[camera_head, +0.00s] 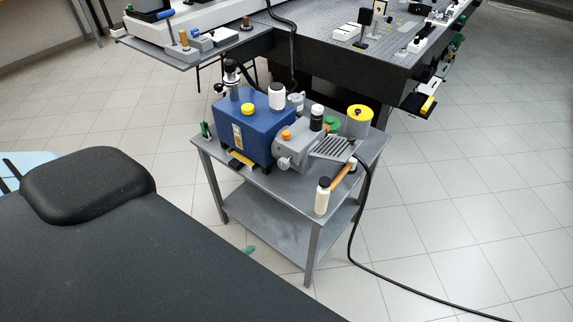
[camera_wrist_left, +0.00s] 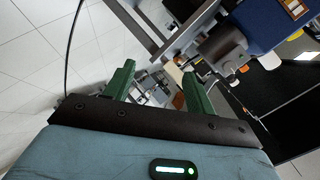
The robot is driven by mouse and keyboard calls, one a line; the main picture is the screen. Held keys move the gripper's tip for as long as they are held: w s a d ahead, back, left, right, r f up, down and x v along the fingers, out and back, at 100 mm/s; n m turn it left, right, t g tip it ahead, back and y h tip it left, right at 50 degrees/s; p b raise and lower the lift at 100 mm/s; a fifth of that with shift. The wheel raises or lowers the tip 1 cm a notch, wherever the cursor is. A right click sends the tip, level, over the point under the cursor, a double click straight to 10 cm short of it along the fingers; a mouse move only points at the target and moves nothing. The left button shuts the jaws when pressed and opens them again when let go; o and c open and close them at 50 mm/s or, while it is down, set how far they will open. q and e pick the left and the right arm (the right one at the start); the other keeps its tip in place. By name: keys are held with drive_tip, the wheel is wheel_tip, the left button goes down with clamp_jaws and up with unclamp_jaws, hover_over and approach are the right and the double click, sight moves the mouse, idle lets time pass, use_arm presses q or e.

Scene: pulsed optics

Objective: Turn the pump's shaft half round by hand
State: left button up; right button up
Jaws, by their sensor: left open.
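The pump (camera_head: 245,125) is a blue box with a grey ribbed motor part (camera_head: 330,148) on its right, standing on a grey cart (camera_head: 215,158). I cannot make out its shaft clearly. Part of the blue pump also shows in the left wrist view (camera_wrist_left: 268,20), at the top right. In that view my left gripper (camera_wrist_left: 158,72) is open, with two green fingers and nothing between them. In the head view only a small green tip of it (camera_head: 249,250) shows, low beside the cart; my dark body hides the rest. My right gripper is out of view.
Bottles, a yellow-topped can (camera_head: 359,121) and a wooden-handled tool (camera_head: 341,178) crowd the cart top. A black cable (camera_head: 352,240) hangs from the cart onto the floor. An optical table (camera_head: 330,60) stands behind. The tiled floor to the right is mostly clear.

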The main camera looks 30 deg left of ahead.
use_arm(q)
drive_tip(key=w+a+r+m+t+b, duration=0.1)
drive_tip(key=w+a+r+m+t, duration=0.1)
drive_tip(key=w+m, duration=0.35)
drive_tip(key=w+a+r+m+t+b, duration=0.1)
drive_tip(key=w+a+r+m+t, duration=0.15)
drive_tip(key=w+m, duration=0.35)
drive_tip(key=m+h+b, duration=0.2)
drive_tip(key=m, duration=1.4)
approach(282, 166)
drive_tip(key=w, duration=0.3)
drive_tip(key=shift+w+d+f+t+y+p, duration=0.2)
drive_tip(key=shift+w+d+t+y+p, duration=0.15)
drive_tip(key=shift+w+t+y, duration=0.15)
drive_tip(key=shift+h, duration=0.3)
drive_tip(key=w, duration=0.6)
drive_tip(key=shift+w+d+f+p, duration=0.15)
drive_tip(key=shift+w+d+p, duration=0.15)
drive_tip(key=shift+w, duration=0.1)
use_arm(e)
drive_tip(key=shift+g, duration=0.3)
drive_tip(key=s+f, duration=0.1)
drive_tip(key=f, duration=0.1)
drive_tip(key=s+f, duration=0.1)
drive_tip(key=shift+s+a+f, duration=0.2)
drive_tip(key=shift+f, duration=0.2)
